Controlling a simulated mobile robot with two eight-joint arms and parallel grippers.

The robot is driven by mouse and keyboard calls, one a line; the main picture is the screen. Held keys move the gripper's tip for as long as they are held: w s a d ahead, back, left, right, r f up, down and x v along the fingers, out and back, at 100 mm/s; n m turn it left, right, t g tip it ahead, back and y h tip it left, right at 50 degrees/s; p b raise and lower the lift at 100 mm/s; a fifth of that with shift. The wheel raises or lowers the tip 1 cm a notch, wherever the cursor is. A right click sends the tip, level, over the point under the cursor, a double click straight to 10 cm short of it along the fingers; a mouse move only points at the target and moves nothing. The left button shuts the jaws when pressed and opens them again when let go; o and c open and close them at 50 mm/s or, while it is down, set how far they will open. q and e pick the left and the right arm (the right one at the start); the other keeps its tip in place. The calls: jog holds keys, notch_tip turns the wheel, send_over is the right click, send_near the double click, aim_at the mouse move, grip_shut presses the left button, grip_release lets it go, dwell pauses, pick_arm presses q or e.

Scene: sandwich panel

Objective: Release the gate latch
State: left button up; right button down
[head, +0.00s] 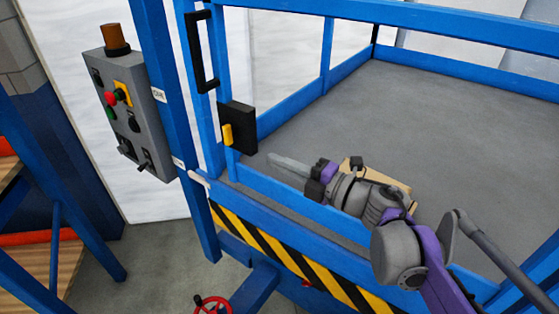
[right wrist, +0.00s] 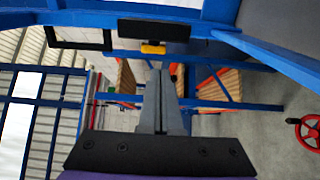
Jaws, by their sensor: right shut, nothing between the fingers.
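The gate latch is a black box (head: 238,128) with a yellow tab (head: 227,134), mounted on the blue gate frame below a black handle (head: 201,52). My right gripper (head: 272,160) is shut and empty, a little right of and below the latch box in the head view, apart from it in the picture. In the right wrist view the shut fingers (right wrist: 160,75) point toward the yellow tab (right wrist: 153,48) under the black latch box (right wrist: 154,31), with a small visible gap. My left gripper is not in view.
A grey control box (head: 132,110) with buttons and an orange beacon is on the left post. Blue rails surround the grey platform (head: 430,120). A black-yellow striped edge (head: 290,262) runs below the gate. A red handwheel (head: 212,304) is low down.

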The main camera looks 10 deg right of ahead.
aim_at(230, 143)
jog(key=x, duration=1)
jog(key=shift+w+a+p, duration=0.25)
jog(key=shift+w+p, duration=0.05)
jog(key=shift+p, duration=0.1)
jog(key=shift+f+t+y+b, duration=0.4)
jog(key=shift+t+y+b, duration=0.15)
jog(key=shift+t+y, duration=0.05)
jog(key=shift+w+a+f+t+y+b, duration=0.15)
jog(key=shift+a+f+t+y+b, duration=0.15)
jog(key=shift+t+y, duration=0.2)
jog(key=shift+w+a+f, duration=0.1)
jog(key=shift+w+f, duration=0.1)
jog(key=shift+f, duration=0.05)
jog(key=shift+w+a+f, duration=0.2)
jog(key=shift+w+a, duration=0.35)
jog(key=shift+w+a+f, duration=0.25)
jog(key=shift+w+a, duration=0.25)
jog(key=shift+w, duration=0.05)
dwell(0.8)
